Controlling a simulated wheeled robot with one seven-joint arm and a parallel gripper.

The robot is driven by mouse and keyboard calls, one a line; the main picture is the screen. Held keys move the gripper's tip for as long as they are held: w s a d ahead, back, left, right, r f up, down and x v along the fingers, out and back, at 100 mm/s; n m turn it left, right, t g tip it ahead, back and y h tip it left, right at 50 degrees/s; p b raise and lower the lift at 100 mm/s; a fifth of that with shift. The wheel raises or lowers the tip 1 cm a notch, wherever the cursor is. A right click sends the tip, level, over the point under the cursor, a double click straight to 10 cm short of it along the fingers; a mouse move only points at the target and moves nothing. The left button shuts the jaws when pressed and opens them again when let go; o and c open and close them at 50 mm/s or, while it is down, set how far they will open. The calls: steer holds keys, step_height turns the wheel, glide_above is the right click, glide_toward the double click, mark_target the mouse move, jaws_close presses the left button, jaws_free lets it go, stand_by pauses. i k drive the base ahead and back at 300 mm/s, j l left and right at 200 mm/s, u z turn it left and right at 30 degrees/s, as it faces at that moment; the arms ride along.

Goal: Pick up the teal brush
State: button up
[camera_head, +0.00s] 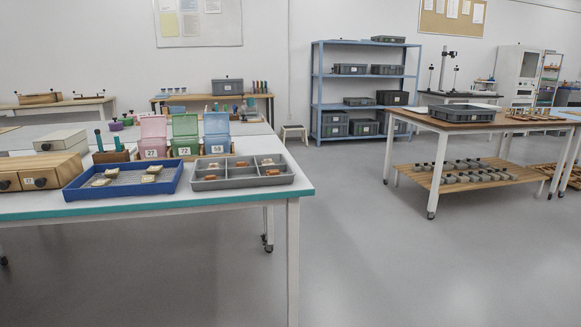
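Two slim teal upright shapes, which look like the handles of a teal brush (99,140) and a second teal tool (117,143), stand at a small dark brown wooden block (111,156). The block is on the white table at the left, behind the blue tray. The lower ends of the teal shapes are hidden, so I cannot tell for sure which is a brush. My gripper is not in view.
The white table (180,208) has a teal front edge. A blue tray (125,192) with sherds, a grey divided tray (243,183), wooden drawers (45,169) and pink, green and blue lidded bins (185,135) crowd around the block. Open floor (390,260) lies to the right.

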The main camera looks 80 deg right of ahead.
mark_target(97, 132)
steer(key=z, duration=2.55)
